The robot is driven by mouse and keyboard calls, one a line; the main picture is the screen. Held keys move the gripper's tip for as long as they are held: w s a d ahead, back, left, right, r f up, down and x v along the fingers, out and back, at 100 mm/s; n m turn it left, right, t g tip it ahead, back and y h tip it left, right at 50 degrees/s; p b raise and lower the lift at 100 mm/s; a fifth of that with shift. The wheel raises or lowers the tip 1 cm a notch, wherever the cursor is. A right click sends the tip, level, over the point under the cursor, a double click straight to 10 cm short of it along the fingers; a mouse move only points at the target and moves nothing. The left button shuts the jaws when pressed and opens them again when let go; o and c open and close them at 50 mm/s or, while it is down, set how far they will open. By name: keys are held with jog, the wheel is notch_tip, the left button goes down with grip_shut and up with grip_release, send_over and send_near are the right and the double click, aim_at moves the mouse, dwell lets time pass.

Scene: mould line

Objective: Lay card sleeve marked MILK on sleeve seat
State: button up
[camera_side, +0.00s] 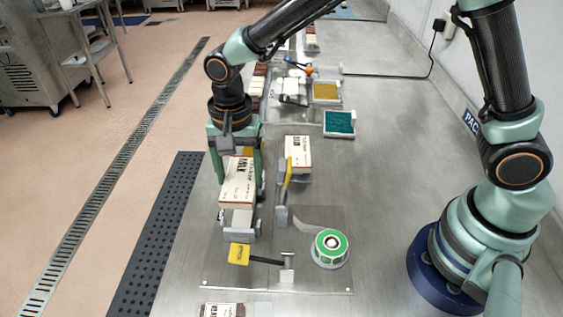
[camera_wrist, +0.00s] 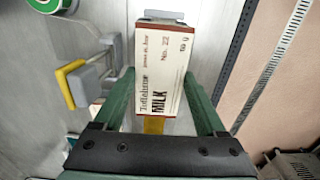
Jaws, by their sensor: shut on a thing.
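The cream card sleeve marked MILK (camera_side: 238,183) is held between the two green fingers of my gripper (camera_side: 236,150).
A yellow tag (camera_side: 239,255) is at the holder's front. A yellow-handled clamp (camera_side: 288,180) stands to the right, beside another sleeve (camera_side: 298,152). A green-and-white tape roll (camera_side: 331,247) lies at the right of the plate. Teal (camera_side: 339,123) and gold (camera_side: 326,92) trays are further back.

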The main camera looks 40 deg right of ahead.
jog(key=shift+f, duration=3.1)
jog(key=shift+f, duration=0.25)
jog(key=o, duration=1.2)
jog(key=shift+o, duration=0.2)
notch_tip(320, 180, up, 12)
jog(key=s+d+r+n+t, duration=0.2)
jog(key=s+d+r+n, duration=0.1)
jog(key=d, duration=0.4)
jog(key=s+d+r+n+t, duration=0.1)
jog(key=s+d+r+n, duration=0.2)
jog(key=d, duration=0.4)
jog(key=s+d+r+n+t, duration=0.2)
jog(key=s+d+r+n, duration=0.1)
jog(key=d, duration=0.3)
jog(key=shift+d+r+t, duration=0.25)
jog(key=shift+d+t, duration=0.05)
jog(key=shift+d, duration=0.1)
